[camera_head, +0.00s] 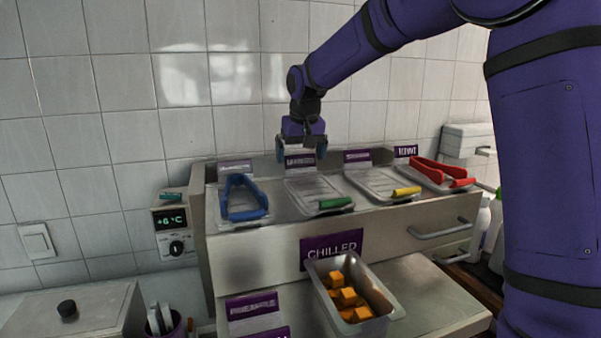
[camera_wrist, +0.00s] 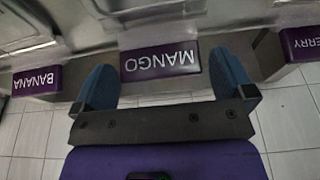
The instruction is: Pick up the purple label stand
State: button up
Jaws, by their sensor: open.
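Several purple label stands stand along the back of the topping counter. The one reading MANGO (camera_wrist: 160,62) lies between my fingers in the wrist view, its text upside down. In the head view this label (camera_head: 300,161) stands behind the lidded tray with the green handle. My gripper (camera_head: 301,154) points down over it with blue fingers open, one on each side. I cannot tell whether either finger touches it. A BANANA label (camera_wrist: 37,80) is to the left in the wrist view, and one ending in BERRY (camera_wrist: 303,43) is to the right.
Below are a CHILLED sign (camera_head: 331,249) and a metal bin (camera_head: 385,294) of orange cubes. A tiled wall rises close behind.

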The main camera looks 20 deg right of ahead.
aim_at(300, 157)
jog(key=x, duration=0.4)
jog(key=shift+d+f, duration=0.1)
jog(key=shift+f, duration=0.05)
jog(key=c, duration=0.7)
jog(key=shift+r, duration=0.65)
jog(key=v, duration=0.2)
jog(key=shift+r, duration=0.25)
jog(key=s, duration=0.5)
jog(key=s+r, duration=0.1)
jog(key=s, duration=0.9)
jog(key=shift+s+r, duration=0.15)
jog(key=shift+s, duration=0.15)
